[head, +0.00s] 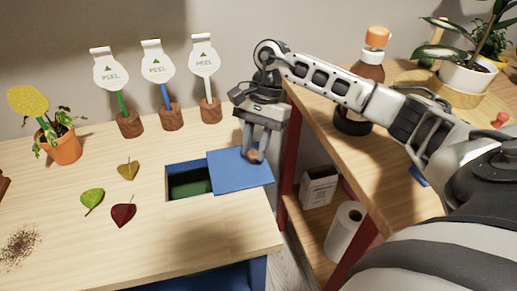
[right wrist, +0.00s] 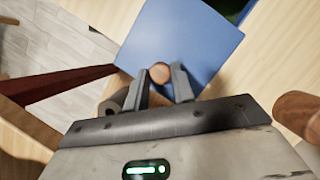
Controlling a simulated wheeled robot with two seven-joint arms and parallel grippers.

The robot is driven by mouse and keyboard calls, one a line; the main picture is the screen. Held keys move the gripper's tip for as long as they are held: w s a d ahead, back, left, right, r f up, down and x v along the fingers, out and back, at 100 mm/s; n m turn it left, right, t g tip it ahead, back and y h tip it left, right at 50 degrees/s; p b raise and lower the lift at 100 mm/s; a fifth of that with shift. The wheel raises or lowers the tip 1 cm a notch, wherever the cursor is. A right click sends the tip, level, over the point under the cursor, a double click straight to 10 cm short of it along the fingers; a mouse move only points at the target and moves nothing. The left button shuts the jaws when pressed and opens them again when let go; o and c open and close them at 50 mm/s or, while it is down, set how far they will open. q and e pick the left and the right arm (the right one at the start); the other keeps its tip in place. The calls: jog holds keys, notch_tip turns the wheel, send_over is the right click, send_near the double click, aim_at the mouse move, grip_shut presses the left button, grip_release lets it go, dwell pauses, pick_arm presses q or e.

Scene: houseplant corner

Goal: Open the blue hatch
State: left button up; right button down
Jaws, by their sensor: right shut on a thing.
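The blue hatch (head: 238,172) is a flat panel on the wooden table, at its right part. To its left an opening (head: 188,183) shows, dark with a green inside. The hatch covers the area right of this opening. A round wooden knob (right wrist: 159,72) stands on the hatch, near its right edge in the head view. My right gripper (head: 255,155) points down and is shut on the knob. In the right wrist view its two fingers stand on either side of the knob and the blue hatch (right wrist: 190,40) fills the upper middle. My left gripper is not in view.
Leaves (head: 123,214) and a potted plant (head: 60,148) are left of the opening. Several tags on wooden stands (head: 171,118) line the back. A wooden shelf unit (head: 345,155) at right carries a brown bottle (head: 368,78); a paper roll (head: 344,228) is below.

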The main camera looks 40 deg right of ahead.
jog(key=shift+r, duration=0.1)
jog(key=c, duration=1.2)
grip_release()
jog(key=shift+o, duration=0.2)
pick_arm(q)
jog(key=p, duration=0.2)
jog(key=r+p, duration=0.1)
jog(key=p, duration=0.2)
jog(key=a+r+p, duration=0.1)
jog(key=p, duration=0.1)
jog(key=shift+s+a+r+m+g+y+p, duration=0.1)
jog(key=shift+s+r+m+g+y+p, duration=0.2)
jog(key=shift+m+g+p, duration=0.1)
pick_arm(e)
jog(key=v, duration=1.6)
jog(key=shift+s, duration=0.1)
